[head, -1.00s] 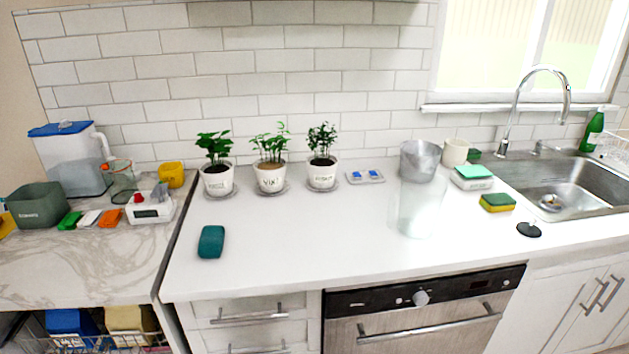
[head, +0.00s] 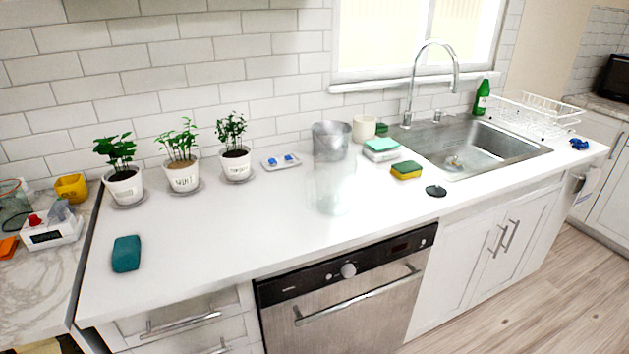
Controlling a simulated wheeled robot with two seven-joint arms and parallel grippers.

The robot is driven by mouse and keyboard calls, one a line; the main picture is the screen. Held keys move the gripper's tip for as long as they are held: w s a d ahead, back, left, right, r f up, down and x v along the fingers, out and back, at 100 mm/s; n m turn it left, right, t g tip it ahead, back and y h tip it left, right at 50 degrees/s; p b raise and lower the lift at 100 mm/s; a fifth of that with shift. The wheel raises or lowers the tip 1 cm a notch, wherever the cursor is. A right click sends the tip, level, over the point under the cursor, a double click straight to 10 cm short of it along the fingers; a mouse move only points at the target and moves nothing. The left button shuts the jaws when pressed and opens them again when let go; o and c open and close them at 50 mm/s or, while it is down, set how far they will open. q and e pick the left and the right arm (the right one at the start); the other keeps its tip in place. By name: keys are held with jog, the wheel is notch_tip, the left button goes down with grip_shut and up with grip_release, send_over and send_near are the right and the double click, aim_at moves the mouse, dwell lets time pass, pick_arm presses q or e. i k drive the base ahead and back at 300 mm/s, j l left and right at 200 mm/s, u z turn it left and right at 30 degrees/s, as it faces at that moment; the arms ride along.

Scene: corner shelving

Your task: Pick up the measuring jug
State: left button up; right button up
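A clear glass vessel (head: 14,206) stands at the far left edge of the head view on the marble counter, partly cut off; it looks like a measuring jug. A second clear, tall vessel (head: 334,190) stands on the white counter in front of a grey metal pot (head: 330,141). It is very see-through, and I cannot tell whether it has a handle or spout. Neither of my grippers is in view.
Three potted plants (head: 183,176) line the wall. A teal soap-like block (head: 126,253) lies at the front left. A sponge (head: 406,170) and a black stopper (head: 436,191) lie near the sink (head: 500,150). The middle of the white counter (head: 230,230) is clear.

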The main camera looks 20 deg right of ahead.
aim_at(334, 172)
jog(key=l+u, duration=0.15)
jog(key=u, duration=0.35)
jog(key=l+u, duration=0.2)
jog(key=l, duration=0.35)
jog(key=k+l+u, duration=0.1)
jog(key=l+u, duration=0.15)
jog(key=l, duration=0.35)
jog(key=k+l+u, duration=0.2)
jog(key=l, duration=0.35)
jog(key=i, duration=0.1)
